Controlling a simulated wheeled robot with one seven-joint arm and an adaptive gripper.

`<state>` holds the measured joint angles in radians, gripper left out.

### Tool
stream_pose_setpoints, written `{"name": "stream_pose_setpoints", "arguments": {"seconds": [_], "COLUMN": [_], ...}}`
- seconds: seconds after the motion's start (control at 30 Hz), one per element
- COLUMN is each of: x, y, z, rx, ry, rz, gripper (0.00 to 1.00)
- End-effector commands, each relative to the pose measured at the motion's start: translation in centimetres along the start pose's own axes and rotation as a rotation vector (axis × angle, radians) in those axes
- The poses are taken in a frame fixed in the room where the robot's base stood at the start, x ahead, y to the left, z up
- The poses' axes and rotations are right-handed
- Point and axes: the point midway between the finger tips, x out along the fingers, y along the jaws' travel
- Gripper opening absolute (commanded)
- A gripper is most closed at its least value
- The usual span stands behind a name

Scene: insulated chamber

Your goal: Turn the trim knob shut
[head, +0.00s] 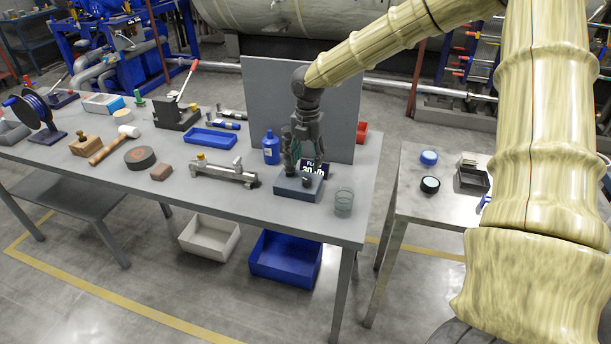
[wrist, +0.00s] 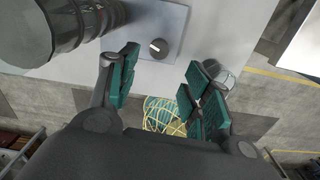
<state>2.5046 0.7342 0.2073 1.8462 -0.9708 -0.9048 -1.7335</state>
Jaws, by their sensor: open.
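The trim knob (wrist: 158,48) is a small dark round knob with a white mark at its left side in the wrist view. It sits on the blue-grey box (wrist: 170,18). In the head view the knob (head: 307,183) shows on top of the box (head: 290,190), near the right front of the bench. A dark display (head: 313,168) with partly hidden white text stands behind it. My gripper (head: 306,160) points down above the box. In the wrist view my gripper (wrist: 162,85) is open, with green-padded fingers apart, and nothing between them. The knob lies just beyond the fingertips.
A clear glass jar (head: 344,201) stands right of the box. A blue bottle (head: 271,147) and a metal valve fitting (head: 224,171) are to its left. A grey upright panel (head: 262,95) stands behind. A large dark cylinder (wrist: 65,30) is close in the wrist view.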

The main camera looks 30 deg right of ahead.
Motion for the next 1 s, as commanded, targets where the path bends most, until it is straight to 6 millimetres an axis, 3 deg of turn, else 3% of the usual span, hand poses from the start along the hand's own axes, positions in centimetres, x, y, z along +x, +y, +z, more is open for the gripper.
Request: {"name": "stream_pose_setpoints", "arguments": {"seconds": [0.5, 0.7, 1.0], "x": [6.6, 7.9, 8.3], "y": [0.0, 0.1, 0.2], "z": [0.1, 0.1, 0.1], "rx": [0.002, 0.002, 0.001], "ry": [0.003, 0.002, 0.001], "rz": [-0.004, -0.002, -0.002], "gripper": [0.49, 0.49, 0.49]}}
